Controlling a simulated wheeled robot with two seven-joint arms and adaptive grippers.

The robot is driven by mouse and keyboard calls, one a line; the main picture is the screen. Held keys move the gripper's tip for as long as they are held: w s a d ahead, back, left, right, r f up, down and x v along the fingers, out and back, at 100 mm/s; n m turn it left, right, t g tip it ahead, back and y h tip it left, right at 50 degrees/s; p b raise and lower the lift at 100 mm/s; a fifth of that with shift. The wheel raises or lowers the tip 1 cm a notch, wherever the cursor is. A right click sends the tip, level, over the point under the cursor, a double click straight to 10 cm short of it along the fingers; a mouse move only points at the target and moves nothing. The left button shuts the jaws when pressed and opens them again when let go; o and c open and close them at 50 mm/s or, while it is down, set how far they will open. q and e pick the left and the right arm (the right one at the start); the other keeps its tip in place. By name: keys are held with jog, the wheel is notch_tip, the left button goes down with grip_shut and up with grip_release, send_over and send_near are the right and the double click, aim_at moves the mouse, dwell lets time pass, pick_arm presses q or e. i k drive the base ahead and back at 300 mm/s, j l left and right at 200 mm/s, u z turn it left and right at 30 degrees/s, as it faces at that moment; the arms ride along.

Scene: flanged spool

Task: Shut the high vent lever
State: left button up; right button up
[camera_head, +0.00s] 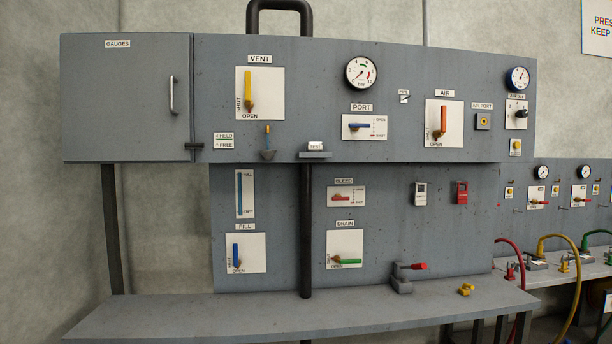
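The vent lever (249,88) is a yellow handle on a white plate (273,98) under the VENT label, high on the left half of the grey panel. The handle stands vertical, in line with the OPEN mark at the plate's bottom. The SHUT mark is written sideways at the plate's left edge. Neither of my grippers shows in the head view, and nothing touches the lever.
A gauges cabinet (120,98) with a bar handle is closed at left. A blue port lever (360,126) and orange air lever (443,119) are to the right. A small ledge (314,154) juts out below. A grey bench (300,310) runs along the bottom.

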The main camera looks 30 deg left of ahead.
aim_at(249, 103)
jog(key=u, duration=1.3)
jog(key=i+j+z, duration=0.35)
jog(key=j, duration=0.2)
jog(key=i+j+z, duration=0.2)
jog(key=j, duration=0.15)
